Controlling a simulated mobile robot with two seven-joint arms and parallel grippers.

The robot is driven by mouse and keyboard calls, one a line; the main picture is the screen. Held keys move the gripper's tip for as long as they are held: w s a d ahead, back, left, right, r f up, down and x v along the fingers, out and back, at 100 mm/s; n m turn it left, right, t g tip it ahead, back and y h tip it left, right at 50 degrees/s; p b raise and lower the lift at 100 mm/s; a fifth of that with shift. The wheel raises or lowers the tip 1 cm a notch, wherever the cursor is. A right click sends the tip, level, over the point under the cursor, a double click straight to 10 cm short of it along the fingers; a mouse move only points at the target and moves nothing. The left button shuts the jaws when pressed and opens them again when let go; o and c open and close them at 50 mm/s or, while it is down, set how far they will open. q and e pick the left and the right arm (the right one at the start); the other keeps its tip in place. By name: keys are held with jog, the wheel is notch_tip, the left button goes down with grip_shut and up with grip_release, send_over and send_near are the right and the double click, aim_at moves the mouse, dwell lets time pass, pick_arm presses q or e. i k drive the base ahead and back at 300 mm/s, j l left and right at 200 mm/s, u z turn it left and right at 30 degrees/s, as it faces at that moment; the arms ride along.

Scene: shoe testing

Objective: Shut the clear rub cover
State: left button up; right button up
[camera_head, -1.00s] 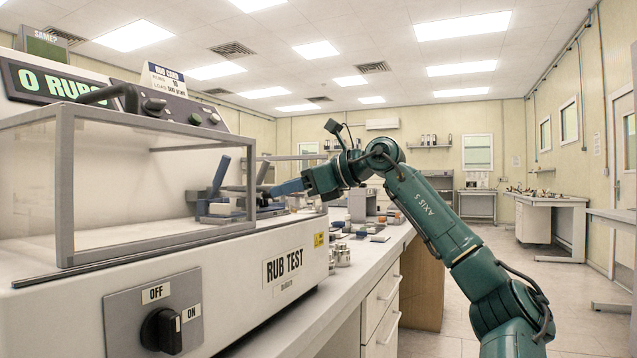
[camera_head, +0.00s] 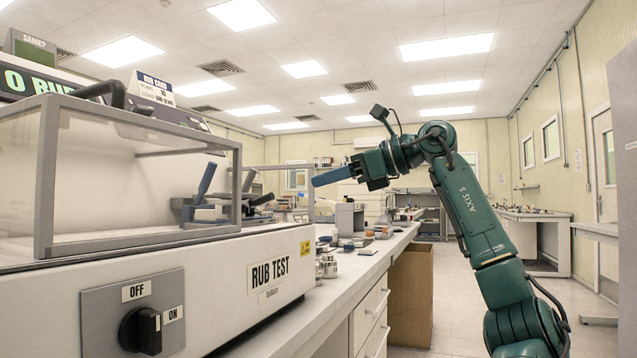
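The clear rub cover (camera_head: 140,160) is a see-through box with a grey frame on the rub test machine (camera_head: 200,290), at the left. Its right edge stops short of the machine's right end. Rub arms with blue-grey levers (camera_head: 206,180) show through it and just past its right edge. My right gripper (camera_head: 332,176) is dark green with a blue bar-like tip pointing left. It is in the air right of the cover, apart from it. Whether the blue tip is closed fingers or a held piece cannot be told. My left gripper is out of view.
An OFF/ON knob (camera_head: 140,329) is on the machine's front. Metal weights (camera_head: 327,265) and small blocks (camera_head: 367,251) lie on the bench right of the machine. A brown box (camera_head: 408,295) stands beside the bench drawers. The floor at the right is partly clear.

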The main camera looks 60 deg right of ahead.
aim_at(147, 137)
jog(key=k+l, duration=0.1)
jog(key=k, duration=0.65)
jog(key=k+l, duration=0.15)
jog(key=k, duration=0.6)
